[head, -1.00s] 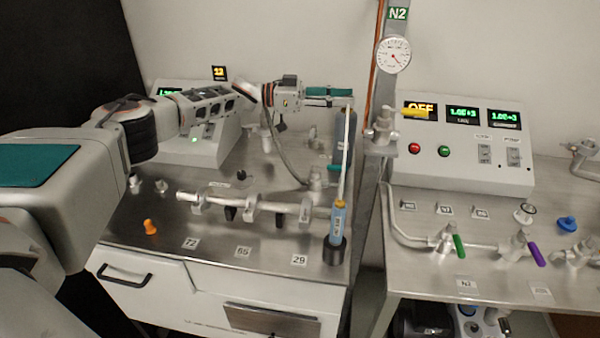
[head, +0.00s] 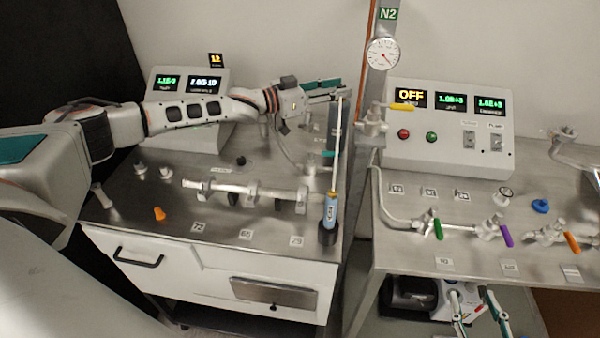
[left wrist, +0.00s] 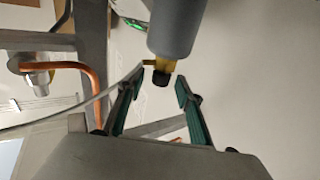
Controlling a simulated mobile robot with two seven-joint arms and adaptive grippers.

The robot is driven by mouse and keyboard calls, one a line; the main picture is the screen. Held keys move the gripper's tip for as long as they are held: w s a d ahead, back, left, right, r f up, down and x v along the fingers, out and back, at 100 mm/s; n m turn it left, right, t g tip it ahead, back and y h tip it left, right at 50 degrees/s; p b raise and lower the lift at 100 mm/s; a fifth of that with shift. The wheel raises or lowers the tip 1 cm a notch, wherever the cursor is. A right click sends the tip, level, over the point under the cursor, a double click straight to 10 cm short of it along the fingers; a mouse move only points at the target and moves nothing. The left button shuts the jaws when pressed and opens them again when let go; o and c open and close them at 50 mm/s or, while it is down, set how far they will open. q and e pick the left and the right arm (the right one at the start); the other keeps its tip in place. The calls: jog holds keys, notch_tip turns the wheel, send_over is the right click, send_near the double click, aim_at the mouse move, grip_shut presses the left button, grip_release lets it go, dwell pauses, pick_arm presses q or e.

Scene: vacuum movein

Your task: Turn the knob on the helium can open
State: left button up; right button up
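The helium can is a dark grey cylinder (head: 334,130) against the frame post in the head view, partly behind a thin white rod. In the left wrist view a grey cylinder (left wrist: 178,25) with a brass neck and a black knob (left wrist: 160,79) hangs from the top. My left gripper (head: 338,92) is at the can's top. In the left wrist view its green-padded fingers (left wrist: 160,92) stand apart on both sides of the knob, with visible gaps. My right gripper (head: 481,326) is low in front of the right bench, its fingers spread and empty.
A blue tool (head: 331,210) stands in a black cup at the left bench's edge. The frame post (head: 370,90) with a gauge (head: 383,54) rises close right of the left gripper. The right bench carries a control box (head: 448,125).

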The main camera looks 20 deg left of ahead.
pick_arm(q)
jog(key=shift+s+d+n+t+y, duration=0.1)
jog(key=shift+d+n+t+y, duration=0.05)
jog(key=shift+n+t+y, duration=0.75)
jog(key=shift+s+d+n+t+y, duration=0.1)
jog(key=shift+n+t+y, duration=0.5)
jog(key=shift+y, duration=0.5)
